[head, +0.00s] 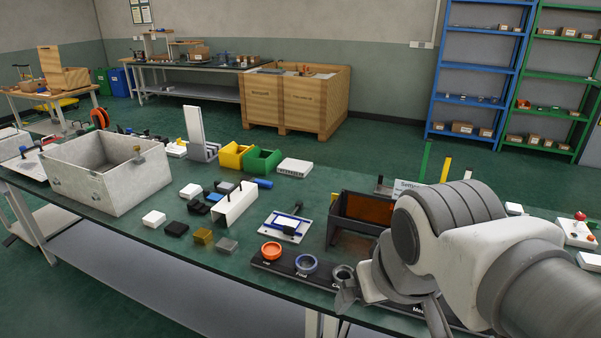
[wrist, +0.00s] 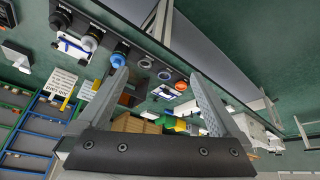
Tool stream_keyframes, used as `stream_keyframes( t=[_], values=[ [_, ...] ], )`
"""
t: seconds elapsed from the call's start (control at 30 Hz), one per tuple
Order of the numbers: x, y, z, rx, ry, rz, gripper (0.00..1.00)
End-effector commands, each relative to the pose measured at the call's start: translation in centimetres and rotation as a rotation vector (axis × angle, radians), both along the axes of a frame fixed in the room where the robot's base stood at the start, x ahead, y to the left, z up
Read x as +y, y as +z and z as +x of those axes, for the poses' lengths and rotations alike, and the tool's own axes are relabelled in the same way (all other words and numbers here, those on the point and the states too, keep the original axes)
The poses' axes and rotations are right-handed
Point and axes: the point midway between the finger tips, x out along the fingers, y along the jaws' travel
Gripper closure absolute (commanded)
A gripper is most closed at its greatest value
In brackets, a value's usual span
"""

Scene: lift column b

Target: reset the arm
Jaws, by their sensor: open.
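My gripper (head: 392,305) hangs at the right front of the green workbench (head: 130,222), over or in front of the right part of a black ring strip (head: 287,268). In the wrist view my gripper (wrist: 160,82) shows two grey fingers spread wide apart, with nothing held between them. My arm comes in from the right edge of the head view and hides part of the bench and strip. I cannot tell how high the fingertips are above the bench.
A dark bin with an orange panel (head: 372,208) stands behind the gripper. A large grey box (head: 103,178) stands at left. Several small blocks and a white channel (head: 236,205) lie mid-bench.

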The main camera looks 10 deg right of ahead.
Motion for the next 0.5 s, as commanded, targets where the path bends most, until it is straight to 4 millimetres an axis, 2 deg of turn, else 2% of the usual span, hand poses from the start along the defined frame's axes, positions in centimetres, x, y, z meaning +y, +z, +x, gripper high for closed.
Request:
stream_keyframes(
  t=[0.13,0.5],
  values=[
    [1.04,0.90,-0.30,-0.043,-0.014,0.055,0.00],
    [1.13,1.38,-0.30,-0.044,-0.015,0.060,0.00]
  ],
)
